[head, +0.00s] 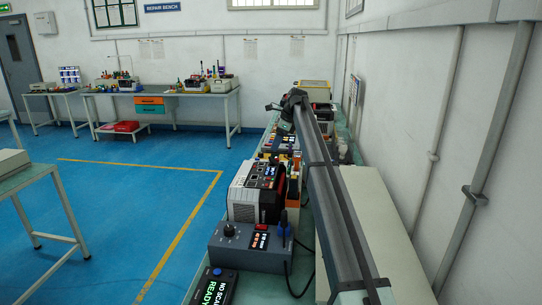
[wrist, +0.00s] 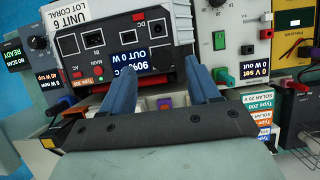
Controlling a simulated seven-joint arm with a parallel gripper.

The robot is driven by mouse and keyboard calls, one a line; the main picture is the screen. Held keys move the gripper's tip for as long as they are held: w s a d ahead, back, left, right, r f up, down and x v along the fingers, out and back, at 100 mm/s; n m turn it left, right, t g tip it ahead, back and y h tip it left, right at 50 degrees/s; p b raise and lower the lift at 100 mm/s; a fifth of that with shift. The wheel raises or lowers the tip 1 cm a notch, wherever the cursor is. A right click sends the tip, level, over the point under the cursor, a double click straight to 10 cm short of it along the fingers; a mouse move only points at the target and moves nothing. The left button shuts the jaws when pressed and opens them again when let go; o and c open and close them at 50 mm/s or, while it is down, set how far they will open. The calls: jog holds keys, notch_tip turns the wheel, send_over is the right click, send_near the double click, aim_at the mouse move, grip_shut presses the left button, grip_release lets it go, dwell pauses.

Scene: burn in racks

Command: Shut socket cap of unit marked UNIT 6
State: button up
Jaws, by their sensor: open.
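The unit marked UNIT 6 (wrist: 110,42) fills the upper left of the wrist view, seen upside down. Its white label (wrist: 66,17) reads UNIT 6, LOT CORAL. Its dark front panel has several sockets and a lit display (wrist: 140,62) reading 90%, OUT 0 W. A small red part (wrist: 138,16) sits at the panel's far edge; I cannot tell whether it is the socket cap. My gripper (wrist: 162,69) is open, its two blue fingers apart over the unit's near edge and display, with nothing held. My gripper is not clear in the head view.
A grey box with a knob (head: 250,246) and a READY display (head: 214,287) stand near the front of the bench in the head view. Other units and coloured connectors crowd the right of the wrist view. A black cable (head: 297,283) hangs at the box's right.

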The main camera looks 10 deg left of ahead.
aim_at(271, 158)
jog(key=x, duration=0.6)
jog(key=shift+a+f, duration=0.15)
jog(key=shift+f, duration=0.1)
jog(key=shift+c, duration=0.4)
jog(key=c, duration=0.9)
jog(key=shift+a+f+h, duration=0.15)
jog(key=shift+a+h, duration=0.3)
jog(key=shift+h, duration=0.15)
jog(key=shift+c, duration=0.2)
jog(key=shift+a+f+h, duration=0.15)
jog(key=shift+f+h, duration=0.15)
jog(key=shift+h, duration=0.5)
jog(key=shift+a+f+h, duration=0.2)
jog(key=shift+f+h, duration=0.05)
jog(key=shift+h, duration=0.55)
